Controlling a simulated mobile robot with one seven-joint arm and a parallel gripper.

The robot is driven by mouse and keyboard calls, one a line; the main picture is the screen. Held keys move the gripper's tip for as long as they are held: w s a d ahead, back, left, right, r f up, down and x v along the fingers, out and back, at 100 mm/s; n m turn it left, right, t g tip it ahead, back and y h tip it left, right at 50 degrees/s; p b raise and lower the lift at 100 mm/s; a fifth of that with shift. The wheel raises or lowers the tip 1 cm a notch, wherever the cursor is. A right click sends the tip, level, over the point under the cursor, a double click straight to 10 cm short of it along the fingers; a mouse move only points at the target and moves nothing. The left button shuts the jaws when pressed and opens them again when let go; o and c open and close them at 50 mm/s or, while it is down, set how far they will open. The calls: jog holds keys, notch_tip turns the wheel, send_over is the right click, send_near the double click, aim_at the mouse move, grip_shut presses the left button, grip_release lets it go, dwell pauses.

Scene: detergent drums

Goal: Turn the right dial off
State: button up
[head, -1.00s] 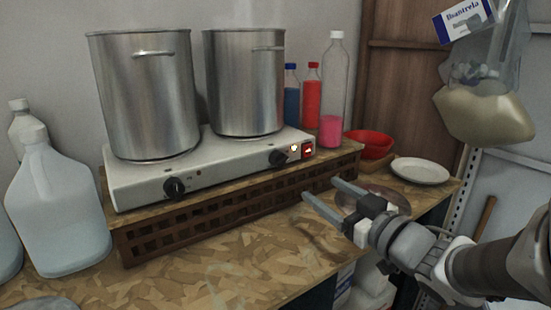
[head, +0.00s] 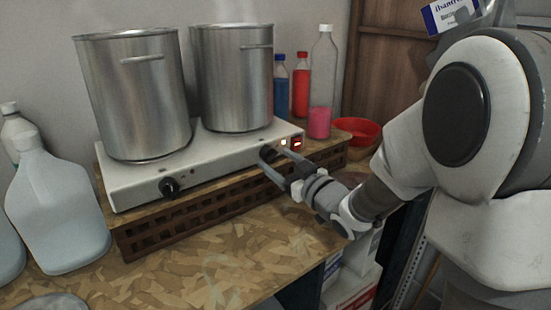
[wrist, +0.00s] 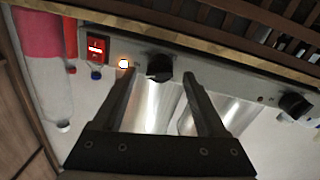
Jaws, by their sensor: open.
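The right dial (head: 267,154) is a black knob on the front of a white two-burner hot plate (head: 140,188). It also shows in the wrist view (wrist: 159,67), where the picture is upside down. My gripper (head: 273,157) is open and empty in front of this dial. In the wrist view my gripper (wrist: 160,75) has one fingertip on each side of the dial; I cannot tell whether they touch it. The small light (head: 283,143) beside the dial glows, and the red switch (head: 297,142) is lit. The left dial (head: 169,187) is clear of my gripper.
Two steel pots (head: 135,95) (head: 232,78) stand on the hot plate, which rests on a wooden lattice stand (head: 185,217). Bottles (head: 321,85) and a red bowl (head: 357,130) are behind and right. White jugs (head: 55,215) stand left. The front tabletop is clear.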

jog(key=shift+w+a, duration=0.3)
jog(key=shift+w, duration=0.2)
grip_shut()
jog(key=shift+f+b, duration=0.1)
jog(key=shift+b, duration=0.25)
